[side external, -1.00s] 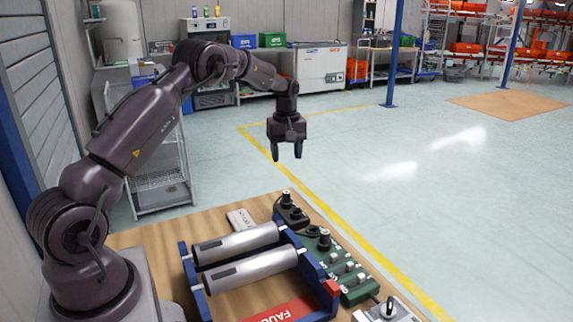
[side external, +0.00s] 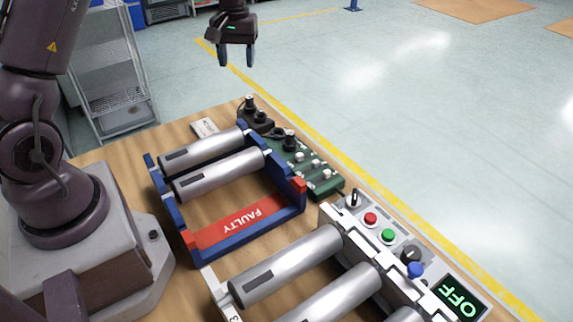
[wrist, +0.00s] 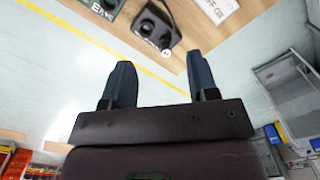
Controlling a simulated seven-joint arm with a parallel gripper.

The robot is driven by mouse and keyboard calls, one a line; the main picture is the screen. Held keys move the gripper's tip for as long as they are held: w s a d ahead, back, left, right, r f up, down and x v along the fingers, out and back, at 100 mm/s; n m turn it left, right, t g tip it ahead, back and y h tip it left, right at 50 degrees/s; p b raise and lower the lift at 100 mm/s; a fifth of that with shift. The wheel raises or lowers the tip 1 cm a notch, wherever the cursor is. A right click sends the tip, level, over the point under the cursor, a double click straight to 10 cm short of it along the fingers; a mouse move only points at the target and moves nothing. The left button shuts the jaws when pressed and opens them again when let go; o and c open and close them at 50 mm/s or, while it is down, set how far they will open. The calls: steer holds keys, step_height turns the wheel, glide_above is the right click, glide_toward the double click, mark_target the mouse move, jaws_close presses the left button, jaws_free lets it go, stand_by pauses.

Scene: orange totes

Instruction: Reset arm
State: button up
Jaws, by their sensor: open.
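My gripper (side external: 237,57) hangs in the air at the top of the side external view, beyond the far edge of the wooden table (side external: 110,152). Its two dark fingers point down, spread apart with nothing between them. In the wrist view my gripper (wrist: 162,84) shows the same two fingers apart and empty. The table edge and a black controller box (wrist: 155,28) lie past the fingertips, apart from them.
A blue rack with a red FAULTY plate (side external: 240,221) holds two silver rollers. A conveyor (side external: 217,292) with rollers, buttons and an OFF display (side external: 459,299) stands at front right. A green panel (side external: 310,165) and black joystick box (side external: 255,117) line the table's edge.

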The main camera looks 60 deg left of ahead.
steer(key=s+d+r+m+t, duration=0.3)
steer(key=s+d+r+m, duration=0.2)
steer(key=s+d, duration=0.5)
steer(key=s+d+r+m+t, duration=0.3)
steer(key=s+d+r+m, duration=0.2)
steer(key=s+d+r, duration=0.4)
steer(key=shift+s+d, duration=1)
steer(key=shift+d, duration=0.05)
